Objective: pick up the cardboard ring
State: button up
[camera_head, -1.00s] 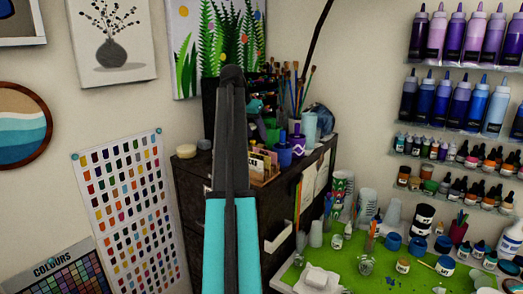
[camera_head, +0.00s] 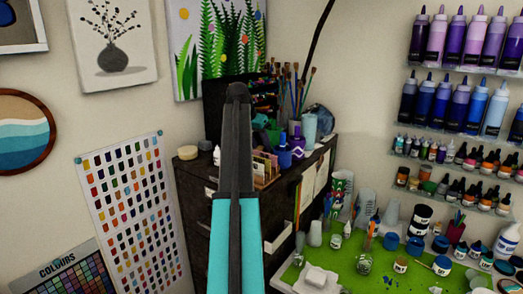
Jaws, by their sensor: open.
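I cannot make out the cardboard ring for certain. A pale, round, low object (camera_head: 188,153) sits on the left front corner of the dark cabinet top (camera_head: 195,167); it is too small to tell whether it is a ring. My turquoise and black arm link stands upright in the middle of the view and hides part of the cabinet. My gripper's fingers do not show.
Brushes in cups (camera_head: 297,90), a purple bottle (camera_head: 297,140) and a card box (camera_head: 265,167) crowd the cabinet top. A green mat (camera_head: 380,284) at lower right bears cups and jars. Shelves of bottles (camera_head: 450,65) line the right wall.

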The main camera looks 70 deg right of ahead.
jog(key=shift+d+f, duration=0.1)
jog(key=shift+f, duration=0.05)
dwell(0.4)
jog(key=c, duration=1.1)
